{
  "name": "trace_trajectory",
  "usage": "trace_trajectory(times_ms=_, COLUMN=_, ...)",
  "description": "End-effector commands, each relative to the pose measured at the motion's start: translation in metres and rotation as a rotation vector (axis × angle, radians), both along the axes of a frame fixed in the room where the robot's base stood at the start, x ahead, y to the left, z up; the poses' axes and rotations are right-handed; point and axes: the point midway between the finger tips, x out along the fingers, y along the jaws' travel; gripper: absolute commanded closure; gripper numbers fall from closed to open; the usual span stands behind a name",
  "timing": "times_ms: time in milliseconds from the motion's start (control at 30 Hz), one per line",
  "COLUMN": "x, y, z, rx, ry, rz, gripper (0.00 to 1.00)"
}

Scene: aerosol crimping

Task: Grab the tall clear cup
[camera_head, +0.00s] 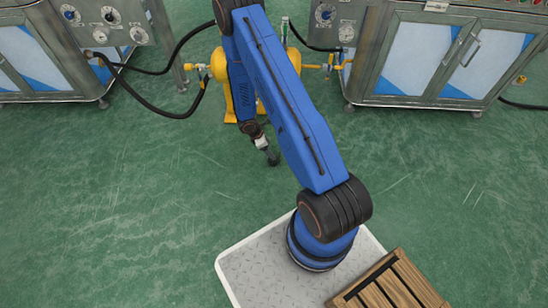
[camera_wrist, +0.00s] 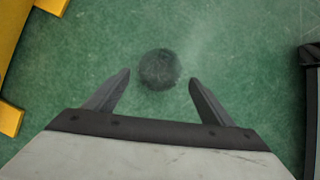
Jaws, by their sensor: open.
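I cannot make out a tall clear cup in either view. My gripper (camera_head: 268,150) hangs below the blue arm near the middle of the head view, above the green floor. In the wrist view my gripper (camera_wrist: 160,78) is open, its two dark fingers apart with nothing held between them. A dark, blurred round patch (camera_wrist: 158,62) shows on the floor beyond and between the fingertips. I cannot tell whether it is an object, a stain or a shadow.
A yellow machine (camera_head: 205,70) with hoses stands behind the arm. Steel cabinets stand at the back left (camera_head: 45,62) and back right (camera_head: 420,58). A wooden pallet (camera_head: 398,280) lies at front right. The green floor (camera_head: 120,200) at left is clear.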

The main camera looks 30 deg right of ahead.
Motion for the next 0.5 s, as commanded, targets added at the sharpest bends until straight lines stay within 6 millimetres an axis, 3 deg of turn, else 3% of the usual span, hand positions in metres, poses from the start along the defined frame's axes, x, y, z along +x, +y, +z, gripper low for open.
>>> trace_trajectory(times_ms=500, x=-0.004, y=-0.025, z=-0.045, rx=0.0, ry=0.001, rz=-0.001, gripper=0.24)
